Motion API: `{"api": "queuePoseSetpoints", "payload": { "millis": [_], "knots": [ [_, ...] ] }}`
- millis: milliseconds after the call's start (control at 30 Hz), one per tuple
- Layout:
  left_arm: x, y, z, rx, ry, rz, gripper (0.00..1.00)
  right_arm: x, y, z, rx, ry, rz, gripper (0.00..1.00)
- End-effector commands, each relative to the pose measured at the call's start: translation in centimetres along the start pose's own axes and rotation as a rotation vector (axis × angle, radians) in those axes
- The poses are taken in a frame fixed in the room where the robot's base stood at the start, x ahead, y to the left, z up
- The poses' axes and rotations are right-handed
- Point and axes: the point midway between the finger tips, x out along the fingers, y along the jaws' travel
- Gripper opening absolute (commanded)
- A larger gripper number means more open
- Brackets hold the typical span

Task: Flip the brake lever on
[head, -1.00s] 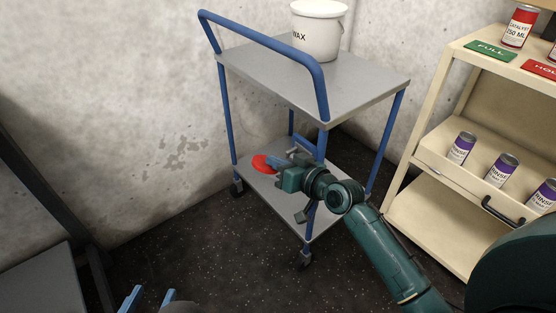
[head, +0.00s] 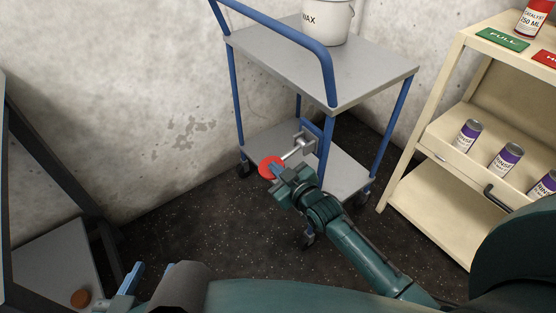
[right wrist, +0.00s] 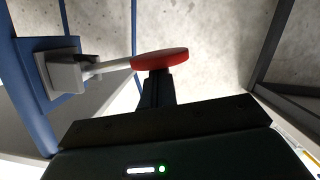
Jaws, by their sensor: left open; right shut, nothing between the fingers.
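The brake lever (head: 295,152) is a light metal rod on a bracket at the blue frame of the cart (head: 372,75). Its red round paddle (head: 268,166) sticks out to the left. In the right wrist view the red paddle (right wrist: 160,59) lies just beyond my right gripper (right wrist: 157,80), with the rod running left to the bracket. My right gripper (head: 279,173) is shut and empty, its fingertips at the paddle; they look to be touching it, or nearly so. My left gripper (head: 148,280) is open and empty at the bottom left.
A white WAX bucket (head: 330,20) stands on the cart's top shelf. A cream rack (head: 435,190) with several RINSE cans (head: 467,136) stands at the right. A grey surface with a dark frame (head: 50,265) is at the left. Dark floor between is clear.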

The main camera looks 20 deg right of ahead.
Motion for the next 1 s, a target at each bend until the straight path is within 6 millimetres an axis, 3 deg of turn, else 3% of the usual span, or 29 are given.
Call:
{"api": "queuePoseSetpoints", "payload": {
  "millis": [333,1000],
  "knots": [
    [0.1,-0.1,0.0,0.002,0.002,-0.002,0.43,0.4,-0.3,1.8,-0.058,-0.002,0.015,0.0],
    [0.2,0.1,-0.1,0.002,0.004,0.003,0.43,0.5,-0.2,2.2,-0.056,-0.005,0.015,0.0]
  ]
}}
